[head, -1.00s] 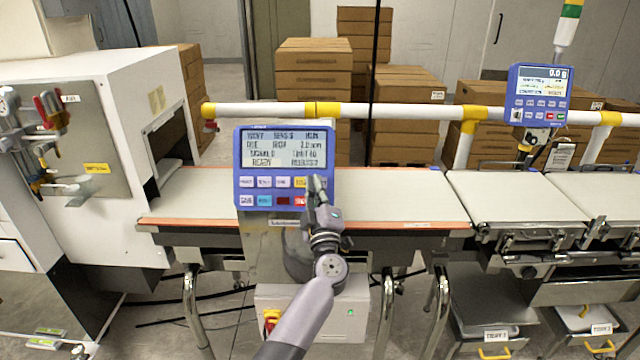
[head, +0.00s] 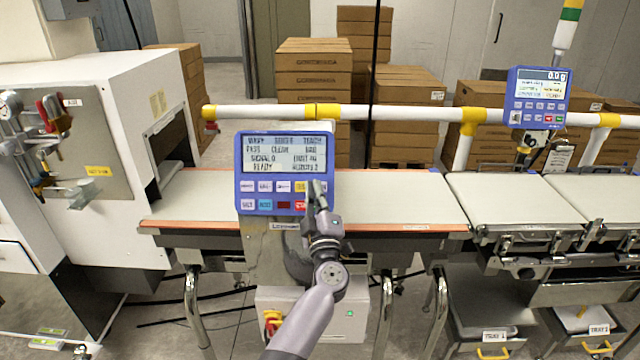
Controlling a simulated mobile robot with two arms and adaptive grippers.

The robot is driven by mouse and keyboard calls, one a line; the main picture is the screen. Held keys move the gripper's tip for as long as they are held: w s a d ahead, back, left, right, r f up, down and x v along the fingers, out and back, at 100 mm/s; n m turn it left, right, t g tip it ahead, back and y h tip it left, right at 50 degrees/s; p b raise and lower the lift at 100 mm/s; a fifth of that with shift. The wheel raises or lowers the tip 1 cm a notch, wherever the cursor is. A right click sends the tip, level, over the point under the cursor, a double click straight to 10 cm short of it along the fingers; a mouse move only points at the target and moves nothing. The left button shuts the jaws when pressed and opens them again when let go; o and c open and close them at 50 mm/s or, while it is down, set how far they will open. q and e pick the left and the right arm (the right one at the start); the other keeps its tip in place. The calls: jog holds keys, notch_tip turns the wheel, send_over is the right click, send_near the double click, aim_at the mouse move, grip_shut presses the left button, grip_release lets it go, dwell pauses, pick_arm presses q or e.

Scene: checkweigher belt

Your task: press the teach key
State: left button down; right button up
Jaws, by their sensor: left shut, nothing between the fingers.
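The blue control panel (head: 238,180) stands in front of the belt, with a lit screen (head: 284,154) above two rows of keys. The screen's top right word appears to read TEACH. The upper row has white keys and a yellow key (head: 301,187); the lower row has white, blue, dark red and red keys. The key labels are too small to read, so I cannot tell which is the teach key. My left gripper (head: 317,187) is shut, its tips just right of the yellow key, covering the panel's right keys. I cannot tell whether it touches. My right gripper is not in view.
The conveyor belt (head: 400,195) runs behind the panel, with a white rail (head: 400,111) beyond it. A white machine (head: 110,110) stands at left. A second blue panel (head: 537,98) is at right. Stacked cartons (head: 313,75) stand behind.

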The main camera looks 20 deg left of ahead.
pick_arm(q)
jog(key=s+p, duration=0.1)
jog(key=s+r+p, duration=0.1)
jog(key=s+p, duration=0.1)
jog(key=s+d+r+p, duration=0.1)
jog(key=p, duration=0.1)
jog(key=shift+s+d, duration=0.1)
jog(key=shift+s, duration=0.05)
dwell(0.3)
jog(key=shift+r, duration=0.1)
jog(key=s+r+p, duration=0.1)
jog(key=s+d+p, duration=0.1)
jog(key=s+p, duration=0.1)
jog(key=s+r+p, duration=0.1)
jog(key=s+p, duration=0.1)
jog(key=shift+d+r, duration=0.25)
jog(key=shift+r, duration=0.1)
dwell(0.5)
